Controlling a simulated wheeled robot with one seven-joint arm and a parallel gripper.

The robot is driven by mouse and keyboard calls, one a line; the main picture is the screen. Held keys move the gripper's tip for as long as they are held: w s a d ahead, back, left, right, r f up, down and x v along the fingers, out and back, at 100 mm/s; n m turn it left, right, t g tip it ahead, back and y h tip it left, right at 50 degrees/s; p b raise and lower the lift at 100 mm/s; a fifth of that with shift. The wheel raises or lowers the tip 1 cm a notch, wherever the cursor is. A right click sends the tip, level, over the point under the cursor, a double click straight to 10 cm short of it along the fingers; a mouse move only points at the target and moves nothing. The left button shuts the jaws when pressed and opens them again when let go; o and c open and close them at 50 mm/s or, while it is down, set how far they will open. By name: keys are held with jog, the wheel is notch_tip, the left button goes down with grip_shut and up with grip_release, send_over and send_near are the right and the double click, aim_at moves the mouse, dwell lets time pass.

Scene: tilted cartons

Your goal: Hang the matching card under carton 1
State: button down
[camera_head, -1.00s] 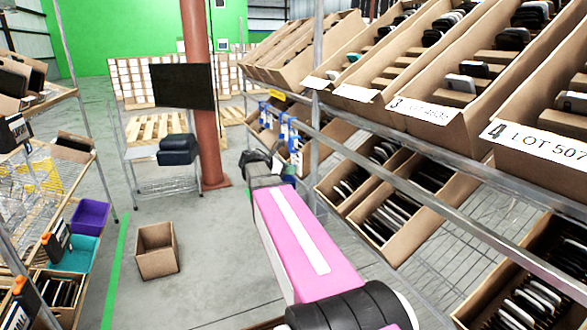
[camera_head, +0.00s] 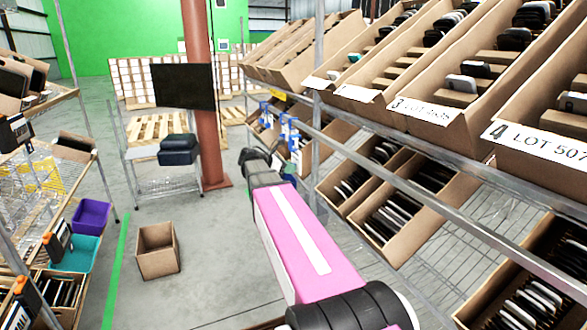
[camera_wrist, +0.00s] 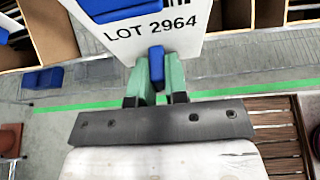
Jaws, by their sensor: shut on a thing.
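In the wrist view my gripper (camera_wrist: 157,76) has its green fingers shut on the blue tab (camera_wrist: 156,62) of a white card (camera_wrist: 185,38) reading LOT 2964. The card's top runs out of that view. In the head view my gripper's fingers are mostly hidden by my wrist, near the rack's left part. The upper shelf holds tilted cartons with white front labels. The leftmost label (camera_head: 318,83) is too small to read; carton 3 (camera_head: 425,110) and carton 4 (camera_head: 535,140) show their numbers. I cannot read which is carton 1.
Blue-and-white cards (camera_head: 288,130) hang at the rack's left part, close to my gripper. A metal post (camera_head: 318,60) and a shelf rail (camera_head: 400,165) stand near my arm. Lower cartons (camera_head: 390,215) tilt below. An empty box (camera_head: 157,250) sits on the floor to the left.

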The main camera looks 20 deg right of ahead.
jog(key=shift+w+d+f, duration=0.1)
jog(key=shift+d+f, duration=0.15)
jog(key=shift+d, duration=2.1)
jog(key=shift+w+d+f, duration=0.1)
jog(key=shift+d+f, duration=0.15)
jog(key=shift+d, duration=2.1)
jog(key=shift+w+d+f, duration=0.1)
jog(key=shift+d+f, duration=0.15)
jog(key=shift+d, duration=2.1)
jog(key=shift+f, duration=0.1)
jog(key=c, duration=1.1)
grip_release()
jog(key=shift+o, duration=0.2)
